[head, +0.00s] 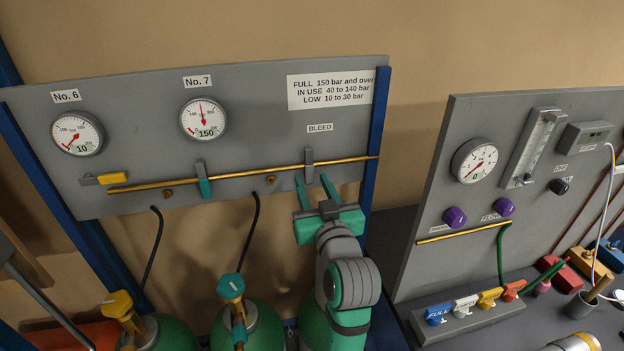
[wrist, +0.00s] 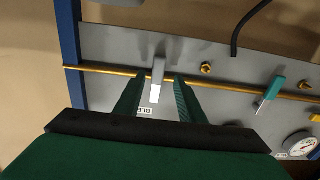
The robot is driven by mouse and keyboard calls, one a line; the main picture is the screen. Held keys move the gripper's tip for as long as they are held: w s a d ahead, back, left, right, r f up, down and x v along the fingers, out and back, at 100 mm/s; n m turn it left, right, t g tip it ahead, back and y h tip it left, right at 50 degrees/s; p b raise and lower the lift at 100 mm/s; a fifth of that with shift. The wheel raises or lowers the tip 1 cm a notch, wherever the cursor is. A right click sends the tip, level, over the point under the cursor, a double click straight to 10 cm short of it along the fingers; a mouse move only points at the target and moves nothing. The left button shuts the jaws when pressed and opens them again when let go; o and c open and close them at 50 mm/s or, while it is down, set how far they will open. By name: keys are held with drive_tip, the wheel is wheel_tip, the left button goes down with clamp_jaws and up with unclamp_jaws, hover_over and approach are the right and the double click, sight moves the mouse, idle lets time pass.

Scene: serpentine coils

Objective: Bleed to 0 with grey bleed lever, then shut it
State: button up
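The grey bleed lever (head: 309,160) sits on the brass pipe below the BLEED label (head: 320,128). It stands upright, across the pipe. My gripper (head: 313,182) is open just below the lever. In the wrist view the lever (wrist: 158,76) shows between the two spread fingers of my gripper (wrist: 156,84), with a gap on each side; I cannot tell how deep it lies between them. The No. 7 gauge (head: 203,118) reads 150. The No. 6 gauge (head: 77,133) reads 10. The gauge (head: 474,161) on the right panel reads 0.
The brass pipe (head: 245,174) also carries a teal-handled lever (head: 204,187), upright, and a yellow-handled lever (head: 112,178), lying along the pipe. Green cylinders with a yellow valve (head: 118,304) and a teal valve (head: 231,287) stand below. A blue post (head: 376,140) is right of the lever.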

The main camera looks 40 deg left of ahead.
sight(309, 165)
drive_tip(key=shift+x, duration=1.35)
drive_tip(key=shift+w+d, duration=0.1)
drive_tip(key=shift+w, duration=0.05)
drive_tip(key=shift+c, duration=0.2)
clamp_jaws()
